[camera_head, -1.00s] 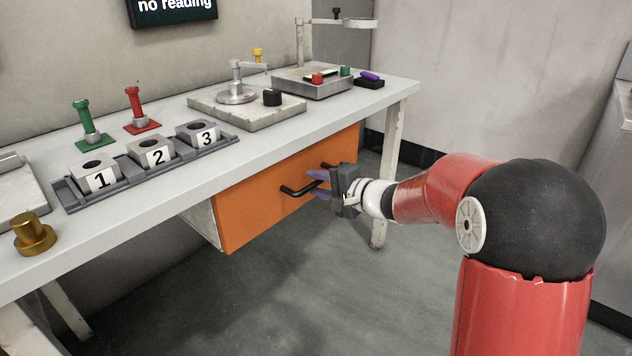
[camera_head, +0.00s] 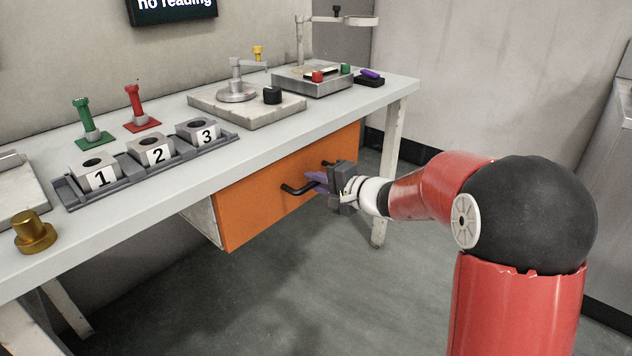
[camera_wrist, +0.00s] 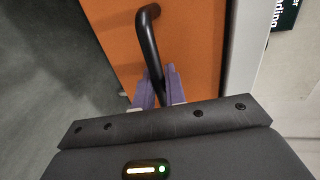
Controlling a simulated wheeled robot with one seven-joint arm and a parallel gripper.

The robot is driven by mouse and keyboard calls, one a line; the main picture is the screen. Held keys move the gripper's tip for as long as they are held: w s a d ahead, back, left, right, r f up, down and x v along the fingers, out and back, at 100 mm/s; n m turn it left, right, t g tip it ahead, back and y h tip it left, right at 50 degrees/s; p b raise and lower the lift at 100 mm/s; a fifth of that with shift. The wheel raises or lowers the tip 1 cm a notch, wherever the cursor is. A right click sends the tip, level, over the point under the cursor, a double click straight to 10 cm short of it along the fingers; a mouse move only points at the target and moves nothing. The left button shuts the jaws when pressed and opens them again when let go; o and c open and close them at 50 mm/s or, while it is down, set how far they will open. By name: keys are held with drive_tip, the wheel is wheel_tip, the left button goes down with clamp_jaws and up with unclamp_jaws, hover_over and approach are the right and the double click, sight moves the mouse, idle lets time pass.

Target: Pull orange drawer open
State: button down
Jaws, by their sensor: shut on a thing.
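In the wrist view the black handle (camera_wrist: 148,38) passes between the two purple fingers (camera_wrist: 157,88), against the orange front (camera_wrist: 112,32). The fingers are shut on the bar. The far part of the handle is partly hidden behind my gripper.
On the bench (camera_head: 310,126) stand a tray with numbered blocks (camera_head: 153,151), green (camera_head: 88,124) and red (camera_head: 138,108) posts, a brass knob (camera_head: 34,232) and a plate with a black knob (camera_head: 272,96). The floor (camera_head: 290,290) before the drawer is clear.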

drive_tip(key=f+b+v, duration=0.2)
drive_tip(key=b+v, duration=0.3)
drive_tip(key=v, duration=0.6)
drive_tip(key=d+f+b+v, duration=0.1)
drive_tip(key=f+b+v, duration=0.2)
drive_tip(key=v, duration=0.9)
drive_tip(key=shift+s+d+b, duration=0.15)
drive_tip(key=shift+s+b, duration=0.35)
drive_tip(key=shift+b, duration=0.4)
drive_tip(key=c, duration=1.5)
unclamp_jaws()
drive_tip(key=shift+c, duration=0.2)
drive_tip(key=v, duration=0.7)
drive_tip(key=shift+s+d, duration=0.25)
drive_tip(key=shift+d, duration=0.1)
